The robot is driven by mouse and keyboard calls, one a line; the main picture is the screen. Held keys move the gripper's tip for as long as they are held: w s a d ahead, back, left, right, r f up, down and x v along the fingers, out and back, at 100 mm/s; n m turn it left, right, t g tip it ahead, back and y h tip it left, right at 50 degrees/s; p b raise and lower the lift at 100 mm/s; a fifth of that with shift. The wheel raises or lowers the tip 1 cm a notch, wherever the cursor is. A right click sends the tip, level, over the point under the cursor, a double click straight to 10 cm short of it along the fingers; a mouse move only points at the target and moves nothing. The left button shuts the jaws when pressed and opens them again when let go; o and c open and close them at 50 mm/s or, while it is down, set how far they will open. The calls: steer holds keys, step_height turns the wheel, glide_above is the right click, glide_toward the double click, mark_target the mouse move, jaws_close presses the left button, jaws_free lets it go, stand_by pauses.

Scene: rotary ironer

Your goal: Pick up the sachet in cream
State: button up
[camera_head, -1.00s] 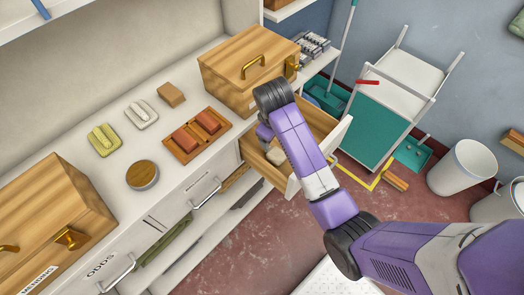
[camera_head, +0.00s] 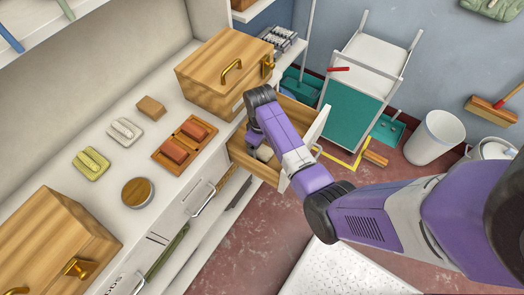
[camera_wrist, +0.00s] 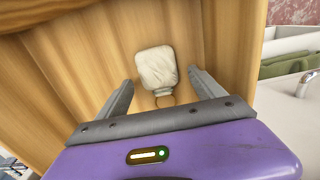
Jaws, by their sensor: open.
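The cream sachet (camera_wrist: 157,68) lies on the wooden floor of an open drawer (camera_wrist: 85,55) in the wrist view. It is a small pale pouch with a ring or loop at its near end. My gripper (camera_wrist: 158,82) is open, with one finger on each side of the sachet's near end and nothing held. I cannot tell how far above the sachet the fingers are. In the head view the sachet (camera_head: 265,153) shows as a small pale patch inside the open drawer (camera_head: 240,153), beside my wrist, which hides part of the drawer.
A wooden box (camera_head: 215,75) with a brass handle stands on the counter above the drawer. A red-brown tray (camera_head: 185,145), pale brushes and a round tin (camera_head: 137,192) lie to its left. A white and teal cart (camera_head: 355,115) stands beyond the drawer.

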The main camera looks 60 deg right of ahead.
steer(key=shift+f, duration=0.25)
steer(key=c, duration=1.4)
